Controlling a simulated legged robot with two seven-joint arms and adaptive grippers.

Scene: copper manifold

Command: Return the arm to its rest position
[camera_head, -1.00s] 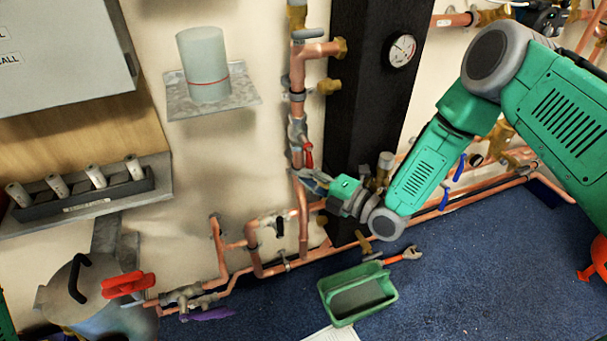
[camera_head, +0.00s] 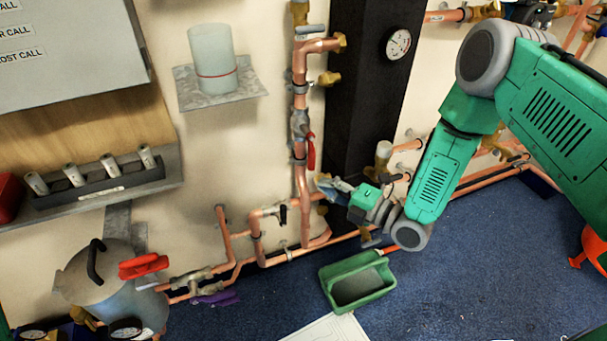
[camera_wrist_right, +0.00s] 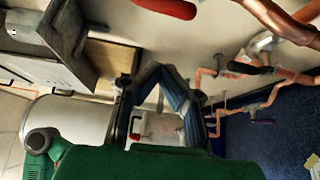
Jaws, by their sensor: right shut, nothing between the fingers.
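My right arm comes in from the right in the head view. Its gripper (camera_head: 330,187) is shut and empty, close to the copper pipework and below the red lever handle (camera_head: 311,152). In the right wrist view the gripper fingers (camera_wrist_right: 172,92) show folded together with nothing held. My left gripper is in neither view.
The dark column (camera_head: 362,90) with a gauge (camera_head: 398,43) stands behind the arm. A green tray (camera_head: 357,281) lies on the blue carpet (camera_head: 480,265). A shelf (camera_head: 222,90) holds a cup (camera_head: 212,50). A grey vessel (camera_head: 115,285) stands lower left.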

